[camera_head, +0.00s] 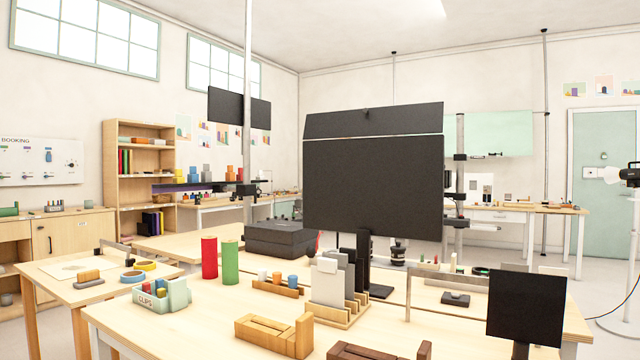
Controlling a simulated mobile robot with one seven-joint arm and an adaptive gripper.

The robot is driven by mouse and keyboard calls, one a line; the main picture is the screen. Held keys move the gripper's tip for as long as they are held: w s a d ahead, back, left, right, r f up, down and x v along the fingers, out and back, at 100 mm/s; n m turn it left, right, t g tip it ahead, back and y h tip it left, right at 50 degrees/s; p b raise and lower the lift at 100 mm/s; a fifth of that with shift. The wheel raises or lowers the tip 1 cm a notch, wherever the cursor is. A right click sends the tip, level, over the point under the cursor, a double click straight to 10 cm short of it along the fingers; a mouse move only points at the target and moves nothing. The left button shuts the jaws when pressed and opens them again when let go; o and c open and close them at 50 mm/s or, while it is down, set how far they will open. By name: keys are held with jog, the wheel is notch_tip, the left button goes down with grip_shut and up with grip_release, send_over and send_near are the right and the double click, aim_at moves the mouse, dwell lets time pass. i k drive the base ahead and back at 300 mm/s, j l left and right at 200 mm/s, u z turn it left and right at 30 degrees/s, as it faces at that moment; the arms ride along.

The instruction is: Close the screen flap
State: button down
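A large black screen (373,187) stands in the middle of the view on a dark post, above the near table. A narrower black panel, which looks like its flap (420,121), lies along its top edge and appears tilted. A thin light gap runs between flap and screen. A small knob-like piece shows near the flap's middle. Whether the flap is hinged there cannot be told. My gripper is not in view.
The near table (200,325) holds a card rack (330,290), red and green cylinders, a clips box (162,296) and wooden blocks. A smaller black panel (525,306) stands at the front right. Another black panel (228,106) hangs by a pole behind, left.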

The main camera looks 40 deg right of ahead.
aim_at(423, 118)
jog(key=i+j+z, duration=0.15)
jog(key=z, duration=0.25)
jog(key=i+j+z, duration=0.25)
jog(key=z, duration=0.15)
jog(key=i+j+z, duration=0.15)
jog(key=j+z, duration=0.2)
jog(key=i+j+z, duration=0.15)
jog(key=j+z, duration=0.7)
jog(key=j, duration=0.15)
jog(key=i, duration=0.05)
